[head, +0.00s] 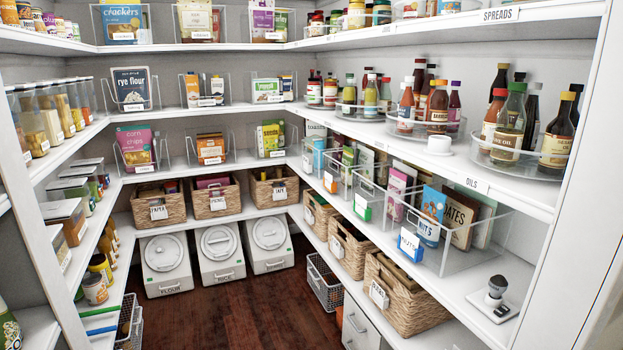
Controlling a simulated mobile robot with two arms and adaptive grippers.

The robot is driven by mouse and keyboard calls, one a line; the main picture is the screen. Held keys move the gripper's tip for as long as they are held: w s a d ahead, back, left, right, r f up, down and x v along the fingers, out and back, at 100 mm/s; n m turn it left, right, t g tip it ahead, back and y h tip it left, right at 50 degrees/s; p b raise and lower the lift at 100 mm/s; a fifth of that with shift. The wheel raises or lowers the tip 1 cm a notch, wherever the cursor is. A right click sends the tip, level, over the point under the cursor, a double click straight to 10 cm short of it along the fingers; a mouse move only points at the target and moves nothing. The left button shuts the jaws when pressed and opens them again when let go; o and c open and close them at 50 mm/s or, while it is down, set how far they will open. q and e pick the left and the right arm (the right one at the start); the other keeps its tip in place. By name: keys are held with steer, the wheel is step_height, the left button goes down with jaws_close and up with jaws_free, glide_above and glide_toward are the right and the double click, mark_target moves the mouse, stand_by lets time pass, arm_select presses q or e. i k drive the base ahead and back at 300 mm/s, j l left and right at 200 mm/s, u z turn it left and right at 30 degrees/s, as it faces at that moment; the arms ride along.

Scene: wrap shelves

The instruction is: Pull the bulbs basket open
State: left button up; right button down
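Several woven baskets with white labels stand on the low shelves. Three on the back shelf seem to read paper (160,208), picnic (215,204) and tape (272,189). Three more line the right shelf: a far one (323,214), a middle one (356,254) and a near one (418,303). The labels on these right baskets are too small or slanted to read surely, so I cannot tell which is the bulbs basket. All the baskets sit back on their shelves. Neither of my grippers is in view.
White bins (220,252) stand on the floor below the back baskets. A wire basket (324,283) stands low on the right. Clear bins (460,255) and bottles (510,120) fill the shelves above. A small knobbed device (497,290) sits at the right. The wooden floor (250,315) is clear.

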mark_target(410, 309)
steer(key=i+l, duration=0.15)
steer(key=i, duration=0.4)
steer(key=i+l, duration=0.2)
steer(key=i, duration=0.35)
steer(key=j+u, duration=0.05)
